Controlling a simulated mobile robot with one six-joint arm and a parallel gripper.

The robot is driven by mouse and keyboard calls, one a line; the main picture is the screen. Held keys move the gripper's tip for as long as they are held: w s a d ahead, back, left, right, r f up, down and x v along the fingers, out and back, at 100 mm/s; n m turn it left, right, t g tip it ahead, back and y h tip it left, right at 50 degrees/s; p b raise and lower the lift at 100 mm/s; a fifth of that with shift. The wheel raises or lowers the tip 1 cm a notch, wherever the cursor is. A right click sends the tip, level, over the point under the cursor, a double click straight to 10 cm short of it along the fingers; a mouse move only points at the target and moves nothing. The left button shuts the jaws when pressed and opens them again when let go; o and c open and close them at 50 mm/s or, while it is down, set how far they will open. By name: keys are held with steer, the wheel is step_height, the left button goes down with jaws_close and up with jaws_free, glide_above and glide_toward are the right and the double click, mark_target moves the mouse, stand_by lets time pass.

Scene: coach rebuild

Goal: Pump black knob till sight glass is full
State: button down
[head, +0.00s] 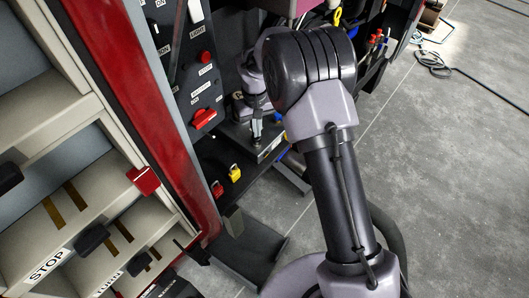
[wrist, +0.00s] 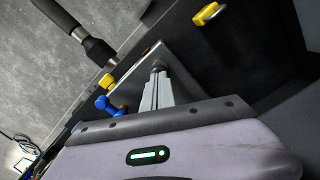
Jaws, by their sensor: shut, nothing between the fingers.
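My gripper (head: 257,136) is shut and empty, pointing down at a grey metal box (head: 270,152) low beside the black panel. In the wrist view the closed fingers (wrist: 158,72) are over the box's pale plate (wrist: 128,92); whether they touch it I cannot tell. A black knob-like grip (wrist: 98,50) on a dark rod shows at upper left in the wrist view, apart from the fingers. I cannot tell if it is the pump knob. I cannot make out a sight glass in either view; my arm hides part of the area behind it.
A black panel (head: 183,75) carries red knobs (head: 204,118) and labels. A yellow padlock (head: 235,173) and a red one (head: 217,188) hang below. Blue (wrist: 107,106) and yellow (wrist: 106,81) fittings are close left of the fingers. Grey floor (head: 445,150) is open at right.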

steer(key=shift+f+b, duration=0.6)
steer(key=shift+f, duration=0.5)
steer(key=shift+r, duration=0.1)
step_height(320, 180, up, 4)
steer(key=p, duration=0.3)
steer(key=shift+f, duration=0.3)
steer(key=shift+f, duration=0.15)
